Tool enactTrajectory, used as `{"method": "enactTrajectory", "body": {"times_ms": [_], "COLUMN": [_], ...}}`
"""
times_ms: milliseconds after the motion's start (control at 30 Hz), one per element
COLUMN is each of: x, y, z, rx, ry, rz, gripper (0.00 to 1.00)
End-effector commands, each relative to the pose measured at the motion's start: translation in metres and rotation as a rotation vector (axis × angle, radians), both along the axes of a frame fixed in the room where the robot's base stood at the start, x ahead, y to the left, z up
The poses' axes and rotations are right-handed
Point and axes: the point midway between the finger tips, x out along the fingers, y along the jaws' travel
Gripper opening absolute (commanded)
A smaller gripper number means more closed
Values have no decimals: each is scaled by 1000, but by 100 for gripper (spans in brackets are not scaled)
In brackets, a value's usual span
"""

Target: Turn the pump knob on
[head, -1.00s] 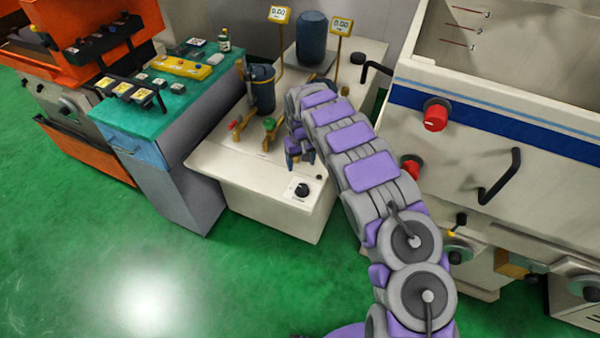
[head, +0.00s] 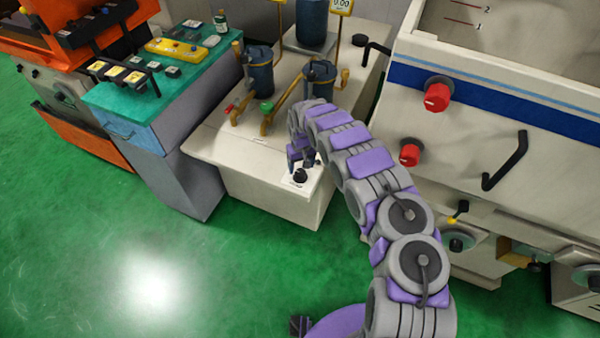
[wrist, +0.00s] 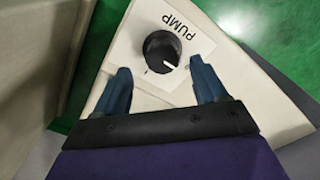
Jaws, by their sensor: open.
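The pump knob (wrist: 162,50) is a round black knob with a white pointer line, on a white plate labelled PUMP (wrist: 178,24). In the head view the knob (head: 300,175) sits at the front right of the white machine top. My gripper (wrist: 160,82) is open, its two blue fingers apart, with the knob between and just beyond their tips in the wrist view. In the head view my gripper (head: 303,160) is just above and behind the knob. I cannot tell whether the fingers touch the knob.
Blue pumps with brass pipes (head: 258,76) stand behind on the white machine top (head: 235,155). A large white tank with red knobs (head: 438,97) and a black handle (head: 505,160) is right of my arm. A teal bench (head: 125,108) is at left. Green floor in front is clear.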

Motion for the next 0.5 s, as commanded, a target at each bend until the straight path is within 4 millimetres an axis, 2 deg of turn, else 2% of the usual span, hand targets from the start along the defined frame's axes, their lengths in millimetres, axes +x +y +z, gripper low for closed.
{"method": "enactTrajectory", "body": {"times_ms": [33, 200, 500], "x": [-1, -1, -1], "y": [1, 5, 4], "z": [-11, -32, -40], "rx": [0, -5, -6], "ry": [2, 3, 2], "rz": [1, 1, 1], "gripper": [72, 72, 72]}}
